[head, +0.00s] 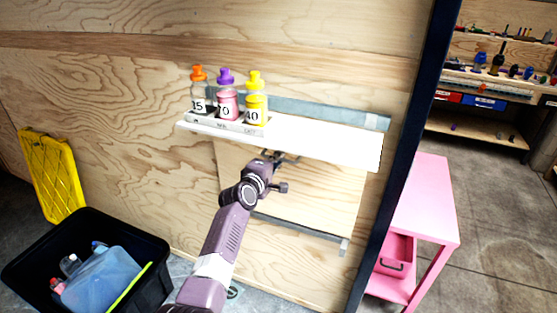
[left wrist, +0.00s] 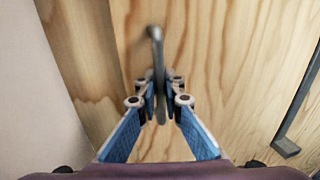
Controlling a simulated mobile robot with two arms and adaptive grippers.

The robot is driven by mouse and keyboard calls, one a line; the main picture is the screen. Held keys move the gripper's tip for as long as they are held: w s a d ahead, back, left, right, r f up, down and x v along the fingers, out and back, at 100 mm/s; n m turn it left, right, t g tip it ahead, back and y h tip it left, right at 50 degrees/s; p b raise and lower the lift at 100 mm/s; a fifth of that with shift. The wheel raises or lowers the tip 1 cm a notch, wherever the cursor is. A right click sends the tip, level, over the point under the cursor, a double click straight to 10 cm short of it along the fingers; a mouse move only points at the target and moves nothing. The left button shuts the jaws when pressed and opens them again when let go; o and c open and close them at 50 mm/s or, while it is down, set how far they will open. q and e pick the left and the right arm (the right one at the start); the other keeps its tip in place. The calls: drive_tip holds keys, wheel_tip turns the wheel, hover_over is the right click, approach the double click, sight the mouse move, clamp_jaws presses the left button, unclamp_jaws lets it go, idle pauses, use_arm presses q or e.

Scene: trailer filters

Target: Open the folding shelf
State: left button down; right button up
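The folding shelf has a white top board (head: 320,140) standing out level from the plywood wall. A pale wooden panel (head: 330,195) hangs below it, with a grey bar (head: 300,228) along its lower edge. My left gripper (head: 276,158) is under the white board, in front of the panel. In the left wrist view its blue-padded fingers (left wrist: 160,95) are close together on either side of a thin grey handle (left wrist: 157,55) against the wood; they appear shut on it. My right gripper is not in view.
A small tray (head: 228,126) with orange-, purple- and yellow-capped bottles stands on the white board's left end. A pink table (head: 430,200) stands right of the dark post (head: 405,150).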

use_arm(q)
drive_tip(key=shift+s+f, duration=0.1)
drive_tip(key=shift+s, duration=0.05)
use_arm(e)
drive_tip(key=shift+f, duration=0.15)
use_arm(q)
drive_tip(key=s+a+f+t+b, duration=0.1)
drive_tip(key=s+a+f+b, duration=0.1)
drive_tip(key=s, duration=0.3)
drive_tip(key=s+a+f+b, duration=0.1)
drive_tip(key=s+f+b, duration=0.2)
drive_tip(key=s, duration=0.3)
drive_tip(key=s+a+f+t+h+b, duration=0.1)
drive_tip(key=s+a+f+b, duration=0.1)
drive_tip(key=s+f+b, duration=0.1)
drive_tip(key=shift+s+a+t+b, duration=0.3)
drive_tip(key=shift+s+b, duration=0.2)
drive_tip(key=shift+s, duration=0.85)
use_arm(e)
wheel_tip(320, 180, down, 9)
